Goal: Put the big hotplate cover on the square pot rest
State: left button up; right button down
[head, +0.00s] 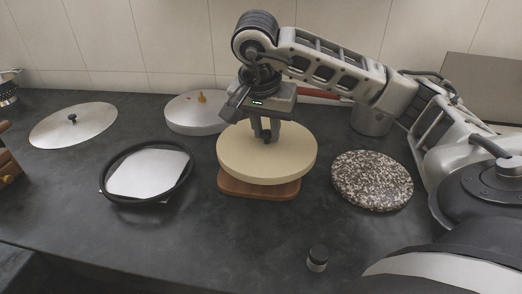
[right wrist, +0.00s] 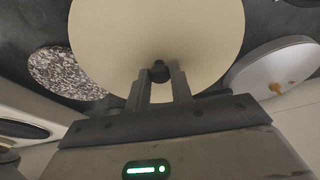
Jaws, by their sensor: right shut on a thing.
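The big hotplate cover (head: 240,163) is a cream round disc with a dark knob at its middle. My right gripper (head: 267,136) is shut on that knob from above. The right wrist view shows the two fingers (right wrist: 159,85) around the knob and the cover (right wrist: 160,35) spread out beyond them. The square pot rest (head: 262,193) is a brown wooden board with rounded corners directly below the cover; only its front part shows. The cover looks about level over it. I cannot tell whether they touch. My left gripper is not in view.
A speckled stone disc (head: 372,180) lies to the right. A black-rimmed round piece (head: 147,174) lies to the left, with a grey lid (head: 73,125) beyond. A white lid with a yellow knob (head: 196,114) is behind. A small dark-topped jar (head: 317,258) stands in front.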

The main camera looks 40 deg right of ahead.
aim_at(261, 145)
jog(key=shift+w+d+f, duration=0.2)
jog(key=shift+w+f, duration=0.55)
jog(key=shift+f, duration=0.1)
jog(key=x, duration=0.3)
jog(key=shift+a+f, duration=0.25)
jog(key=shift+f, duration=0.2)
jog(key=shift+f, duration=0.15)
jog(key=c, duration=1.2)
grip_release()
jog(key=shift+c, duration=0.2)
